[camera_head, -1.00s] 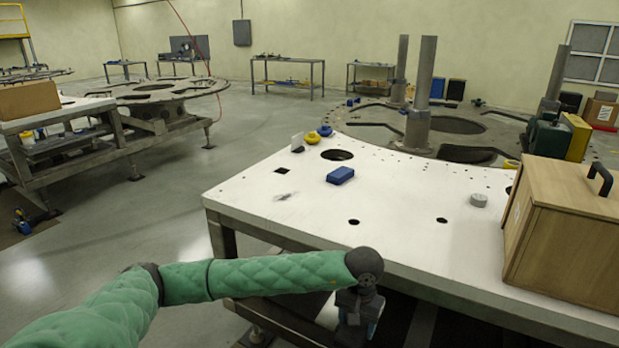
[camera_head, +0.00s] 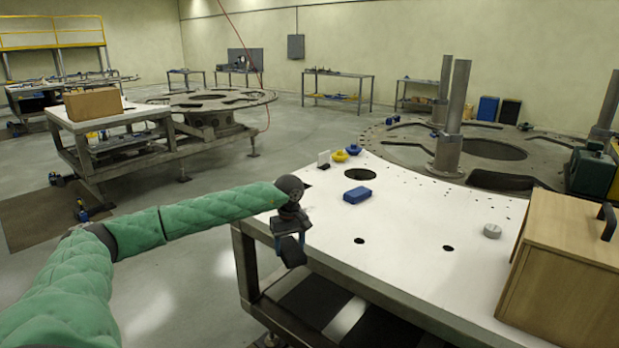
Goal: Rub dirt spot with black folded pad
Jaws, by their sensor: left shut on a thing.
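My left gripper (camera_head: 288,236) hangs at the near left edge of the white plate (camera_head: 420,220), fingers down. It is shut on a dark piece that looks like the black folded pad (camera_head: 293,252). The pad shows in front of the plate's edge; I cannot tell whether it touches the plate. The dirt spot cannot be made out now; my left wrist and gripper cover that part of the plate. My right gripper is not in view.
A wooden box (camera_head: 565,270) fills the right end. The plate's middle is mostly clear, with several holes.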

